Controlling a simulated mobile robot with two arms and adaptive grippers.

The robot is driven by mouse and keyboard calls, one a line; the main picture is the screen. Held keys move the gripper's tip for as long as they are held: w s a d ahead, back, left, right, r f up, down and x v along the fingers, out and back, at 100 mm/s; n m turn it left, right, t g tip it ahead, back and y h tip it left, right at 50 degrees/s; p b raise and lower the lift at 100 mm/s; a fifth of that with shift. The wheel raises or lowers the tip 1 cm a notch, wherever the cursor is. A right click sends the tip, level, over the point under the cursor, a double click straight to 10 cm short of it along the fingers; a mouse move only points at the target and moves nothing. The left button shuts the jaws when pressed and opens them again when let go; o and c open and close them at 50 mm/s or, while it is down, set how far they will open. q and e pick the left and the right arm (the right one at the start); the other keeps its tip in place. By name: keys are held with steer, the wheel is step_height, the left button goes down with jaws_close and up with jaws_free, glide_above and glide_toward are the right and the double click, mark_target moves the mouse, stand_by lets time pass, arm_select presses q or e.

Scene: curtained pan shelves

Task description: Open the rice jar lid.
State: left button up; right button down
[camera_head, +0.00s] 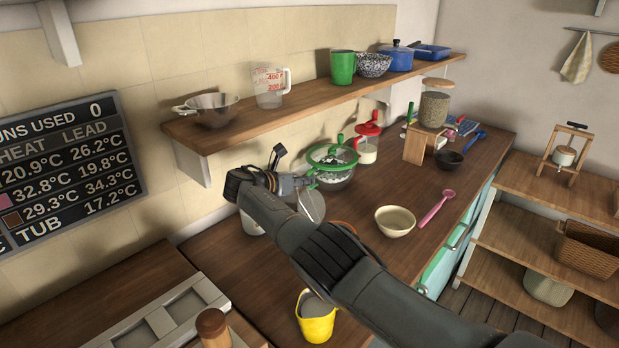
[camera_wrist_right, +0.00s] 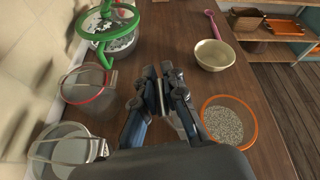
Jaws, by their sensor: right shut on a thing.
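My right gripper (camera_head: 274,172) is above the counter among open-topped glass jars. Its fingers (camera_wrist_right: 162,92) are closed on a thin, dark, edge-on piece; I cannot tell whether it belongs to a lid. An orange-rimmed jar (camera_wrist_right: 228,122) of speckled grains is to their right, mostly hidden behind my arm in the head view. A red-rimmed jar (camera_wrist_right: 88,88) with a wire clasp is to their left. A pale-topped jar (camera_wrist_right: 68,148) is at lower left. I cannot tell which is the rice jar. My left gripper is not in view.
A cream bowl (camera_head: 395,221), pink spoon (camera_head: 436,207) and yellow jug (camera_head: 316,318) are on the counter. A red-lidded jar (camera_head: 368,146) stands behind. A wooden shelf (camera_head: 330,92) hangs above. A grain jar (camera_head: 434,108) sits on a wooden stand (camera_head: 415,150).

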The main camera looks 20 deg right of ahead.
steer(key=shift+f, duration=0.1)
stand_by(0.3)
steer(key=c, duration=1.4)
jaws_free()
steer(key=shift+s+a+r, duration=0.2)
steer(key=shift+a+r, duration=0.1)
steer(key=shift+a, duration=0.3)
steer(key=v, duration=1)
steer(key=shift+s+a, duration=0.2)
steer(key=shift+s, duration=0.05)
